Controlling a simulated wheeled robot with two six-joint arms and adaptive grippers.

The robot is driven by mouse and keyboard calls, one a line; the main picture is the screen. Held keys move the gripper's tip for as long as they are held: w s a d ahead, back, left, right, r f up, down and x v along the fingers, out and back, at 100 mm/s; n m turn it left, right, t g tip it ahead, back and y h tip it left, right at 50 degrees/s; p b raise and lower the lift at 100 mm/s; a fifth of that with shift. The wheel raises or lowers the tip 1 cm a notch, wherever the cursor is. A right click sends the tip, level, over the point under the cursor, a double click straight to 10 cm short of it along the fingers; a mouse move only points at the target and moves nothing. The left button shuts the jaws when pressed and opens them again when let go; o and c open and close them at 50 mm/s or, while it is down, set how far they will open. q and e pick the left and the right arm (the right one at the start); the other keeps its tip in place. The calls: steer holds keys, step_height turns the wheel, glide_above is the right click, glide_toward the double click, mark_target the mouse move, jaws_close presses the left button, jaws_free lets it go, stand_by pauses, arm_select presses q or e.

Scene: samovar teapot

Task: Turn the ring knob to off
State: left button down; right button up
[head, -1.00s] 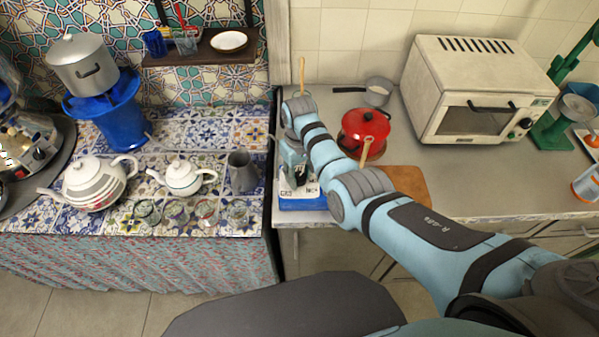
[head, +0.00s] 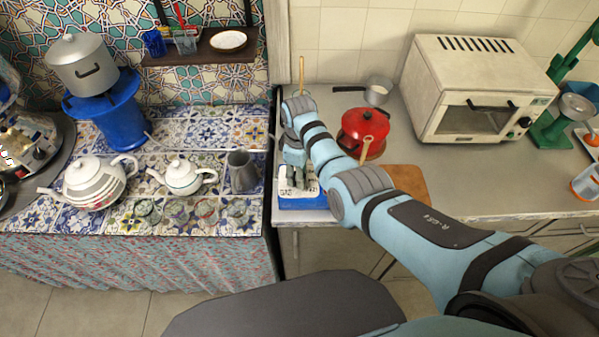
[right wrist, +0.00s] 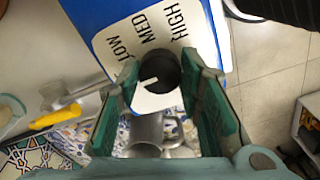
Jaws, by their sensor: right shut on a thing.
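The ring knob (right wrist: 166,68) is a dark round knob with a white pointer mark, on the white panel (right wrist: 185,22) of a blue unit in the right wrist view. The panel reads LOW, MED and HIGH; the pointer aims to the lower left, below LOW. My right gripper (right wrist: 160,73) has its green fingers on either side of the knob and is shut on it. In the head view the blue and white unit (head: 303,203) sits at the counter's front left corner, with my right gripper (head: 298,182) over it. My left gripper is not in view.
A red pot (head: 362,124), a small saucepan (head: 378,91) and a wooden board (head: 410,182) are on the counter near my right arm. A white toaster oven (head: 475,90) stands behind. Teapots (head: 92,185), a grey jug (head: 242,172) and glasses stand on the tiled table to the left.

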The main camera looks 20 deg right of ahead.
stand_by(0.4)
steer(key=o, duration=1.2)
steer(key=shift+w+a, duration=0.1)
step_height(320, 180, up, 12)
steer(key=shift+f, duration=0.1)
